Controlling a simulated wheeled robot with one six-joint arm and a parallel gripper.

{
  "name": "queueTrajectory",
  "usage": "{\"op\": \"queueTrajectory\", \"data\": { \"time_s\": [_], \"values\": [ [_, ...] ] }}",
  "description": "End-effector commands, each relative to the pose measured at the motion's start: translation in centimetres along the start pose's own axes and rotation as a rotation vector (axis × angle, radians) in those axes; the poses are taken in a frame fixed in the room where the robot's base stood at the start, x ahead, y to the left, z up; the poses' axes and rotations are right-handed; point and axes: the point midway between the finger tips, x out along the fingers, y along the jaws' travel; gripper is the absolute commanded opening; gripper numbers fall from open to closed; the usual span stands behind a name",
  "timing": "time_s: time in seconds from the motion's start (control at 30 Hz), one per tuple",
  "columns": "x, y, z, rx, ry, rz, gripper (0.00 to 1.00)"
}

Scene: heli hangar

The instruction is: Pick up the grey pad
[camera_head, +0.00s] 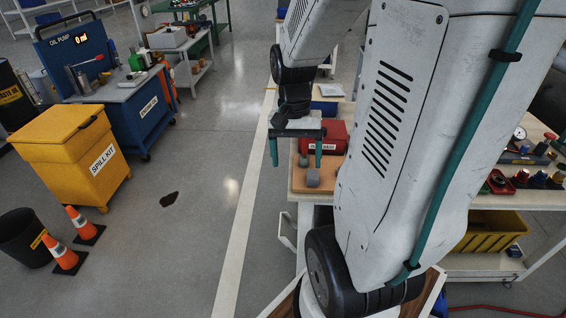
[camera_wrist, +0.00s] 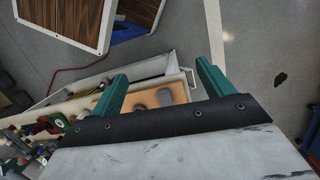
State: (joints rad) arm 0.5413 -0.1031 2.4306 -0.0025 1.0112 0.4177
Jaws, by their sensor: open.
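A small grey pad (camera_head: 313,177) lies on an orange-brown board (camera_head: 325,188) at the near left corner of the workbench. Two small greyish pieces show on the board in the wrist view; one (camera_wrist: 165,97) lies between my fingers as seen there, but I cannot tell which is the pad. My gripper (camera_head: 296,152) points down with its two green fingers apart and nothing between them. It is above and slightly left of the board, apart from the pad. The fingers also show in the wrist view.
A red box (camera_head: 335,137) stands on the bench just behind the board. My arm hides much of the bench. A yellow spill kit bin (camera_head: 75,160), orange cones (camera_head: 60,253) and a blue oil pump cart (camera_head: 125,100) stand at left. The floor between is clear except for a dark stain (camera_head: 169,199).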

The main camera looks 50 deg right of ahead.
Motion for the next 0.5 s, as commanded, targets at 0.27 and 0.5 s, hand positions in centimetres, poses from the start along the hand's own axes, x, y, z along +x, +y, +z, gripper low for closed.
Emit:
{"op": "queueTrajectory", "data": {
  "time_s": [0.27, 0.5],
  "values": [
    [7.9, 3.8, -10.3, 0.770, -0.024, -0.036, 0.80],
    [9.4, 3.8, -15.9, 1.276, 0.065, -0.145, 0.80]
  ]
}}
